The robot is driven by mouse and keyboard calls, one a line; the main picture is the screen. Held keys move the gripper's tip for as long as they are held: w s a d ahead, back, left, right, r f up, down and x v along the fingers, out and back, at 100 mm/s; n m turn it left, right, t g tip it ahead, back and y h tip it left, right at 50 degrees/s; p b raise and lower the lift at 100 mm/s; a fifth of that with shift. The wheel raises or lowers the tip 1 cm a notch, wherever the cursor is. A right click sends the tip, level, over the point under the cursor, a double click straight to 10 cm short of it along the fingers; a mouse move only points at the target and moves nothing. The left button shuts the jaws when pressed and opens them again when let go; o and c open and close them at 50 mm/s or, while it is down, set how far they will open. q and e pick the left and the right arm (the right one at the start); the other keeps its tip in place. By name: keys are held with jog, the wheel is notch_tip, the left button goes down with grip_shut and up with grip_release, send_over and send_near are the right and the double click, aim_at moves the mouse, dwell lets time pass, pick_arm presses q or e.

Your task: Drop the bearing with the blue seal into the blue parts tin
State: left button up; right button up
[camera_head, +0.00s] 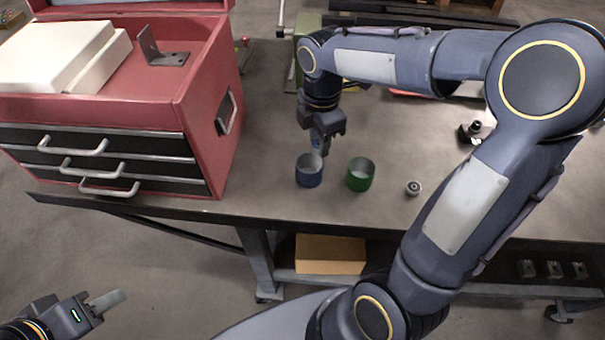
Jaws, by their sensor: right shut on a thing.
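The blue parts tin (309,178) stands upright near the front edge of the workbench, with its open top facing up. My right gripper (319,147) points down directly above the tin. It is shut on the bearing with the blue seal (317,144), of which only a small bluish part shows between the fingers, at or just above the tin's rim. Most of the bearing is hidden by the fingers. My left gripper (106,302) is at the lower left, in front of the bench and away from the tins; its finger opening is not clear.
A green tin (360,176) stands just right of the blue one. Another bearing (413,188) lies further right on the bench (270,130). A red toolbox (205,110) stands at the left. A small black part (470,133) lies behind my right arm.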

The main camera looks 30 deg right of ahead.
notch_tip(320, 180, down, 4)
jog(key=b, duration=0.3)
jog(key=shift+f, duration=0.2)
jog(key=shift+r, duration=0.1)
jog(key=o, duration=1.1)
notch_tip(320, 180, up, 8)
jog(key=shift+f, duration=0.1)
